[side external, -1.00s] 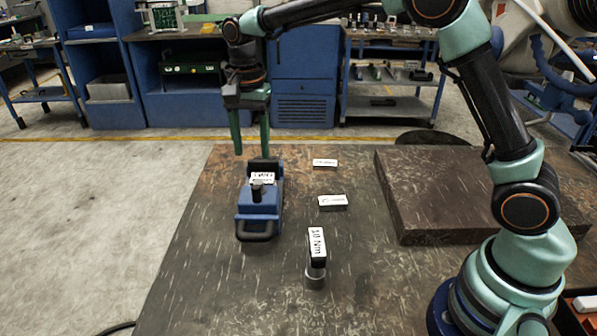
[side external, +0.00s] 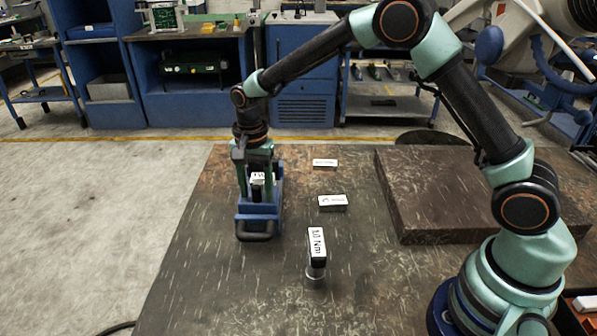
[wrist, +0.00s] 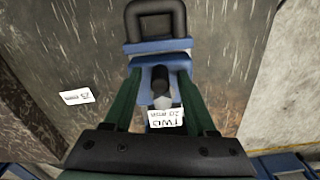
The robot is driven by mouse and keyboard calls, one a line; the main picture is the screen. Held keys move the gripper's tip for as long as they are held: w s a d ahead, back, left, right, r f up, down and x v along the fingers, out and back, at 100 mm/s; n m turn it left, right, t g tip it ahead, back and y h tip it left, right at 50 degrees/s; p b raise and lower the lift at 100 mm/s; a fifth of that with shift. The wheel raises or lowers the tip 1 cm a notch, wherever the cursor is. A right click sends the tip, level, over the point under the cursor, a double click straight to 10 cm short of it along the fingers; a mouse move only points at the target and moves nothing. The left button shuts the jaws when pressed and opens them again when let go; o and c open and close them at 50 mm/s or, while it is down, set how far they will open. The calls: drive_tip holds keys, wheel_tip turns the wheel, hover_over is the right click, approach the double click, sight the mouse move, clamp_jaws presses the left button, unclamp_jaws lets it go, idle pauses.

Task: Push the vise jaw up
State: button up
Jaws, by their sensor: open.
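The blue vise (side external: 258,212) stands on the dark table with its black loop handle (side external: 256,237) toward the camera. In the wrist view its blue body (wrist: 160,47) and loop handle (wrist: 156,20) show beyond my fingertips. A dark upright peg (wrist: 160,84) and a white label (wrist: 165,119) on the vise lie between my fingers. My gripper (side external: 254,190) is open and lowered over the vise, with its green fingers on either side of the peg and label. Whether the fingers touch the vise cannot be told. The gripper partly hides the vise's far end.
A small labelled block (side external: 332,201) and a small white label (side external: 325,162) lie right of the vise. A labelled upright piece (side external: 317,252) stands nearer the camera. A dark raised slab (side external: 440,190) fills the table's right. The table's left edge is close to the vise.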

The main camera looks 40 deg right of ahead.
clamp_jaws()
idle(1.3)
